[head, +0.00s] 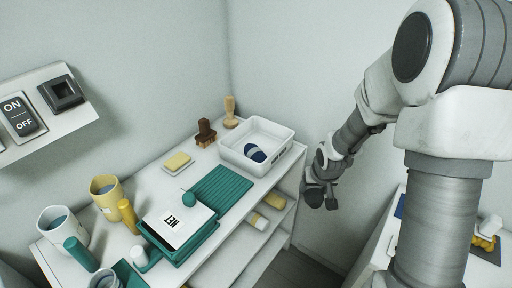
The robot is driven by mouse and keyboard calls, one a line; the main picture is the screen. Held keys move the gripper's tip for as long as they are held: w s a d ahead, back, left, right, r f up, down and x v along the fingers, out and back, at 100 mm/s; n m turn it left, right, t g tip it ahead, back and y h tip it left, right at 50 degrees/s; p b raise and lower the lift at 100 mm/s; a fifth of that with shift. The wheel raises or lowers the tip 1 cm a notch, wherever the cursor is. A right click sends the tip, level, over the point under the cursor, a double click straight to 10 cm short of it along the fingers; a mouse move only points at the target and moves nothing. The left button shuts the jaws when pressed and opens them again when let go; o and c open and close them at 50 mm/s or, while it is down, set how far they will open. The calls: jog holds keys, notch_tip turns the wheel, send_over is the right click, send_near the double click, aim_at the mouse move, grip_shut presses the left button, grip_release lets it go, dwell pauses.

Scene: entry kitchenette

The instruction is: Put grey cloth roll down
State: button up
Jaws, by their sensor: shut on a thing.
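My gripper (321,196) hangs in the air just right of the white shelf unit, past its right end. It is small and dark in the head view. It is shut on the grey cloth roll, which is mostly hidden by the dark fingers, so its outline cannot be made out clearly. The shelf unit's top (150,187) is to the left of my gripper, with a white tray (226,154) at its far right end. A dark blue and white rounded thing (255,153) lies in the tray.
A green ribbed mat (222,190), green box with a white card (178,222), mugs (105,192), yellow sponge (177,161) and brown stamps (205,132) stand on the top. Rolls (274,201) lie on a lower shelf. Another white surface (388,240) is at lower right. A switch panel (30,110) is at left.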

jog(key=w+a+r+n+p, duration=0.1)
jog(key=w+a+r+p, duration=0.15)
jog(key=w+r, duration=0.4)
jog(key=w+a+r+p, duration=0.1)
jog(key=w+r+p, duration=0.2)
jog(key=w, duration=0.7)
jog(key=w+a+r+n+p, duration=0.15)
jog(key=w+r, duration=0.25)
jog(key=w, duration=0.4)
jog(key=shift+m+y, duration=0.35)
jog(key=shift+y, duration=0.05)
jog(key=a+f+p, duration=0.1)
jog(key=a+f, duration=0.4)
jog(key=a+f+p, duration=0.1)
jog(key=a+f, duration=0.4)
jog(key=a, duration=0.1)
jog(key=shift+a+f+p, duration=0.1)
jog(key=shift+f+p, duration=0.15)
jog(key=shift+p, duration=0.1)
jog(key=shift+f+b, duration=0.3)
jog(key=shift+b, duration=0.05)
jog(key=o, duration=1.5)
jog(key=shift+o, duration=0.2)
jog(key=shift+r, duration=0.1)
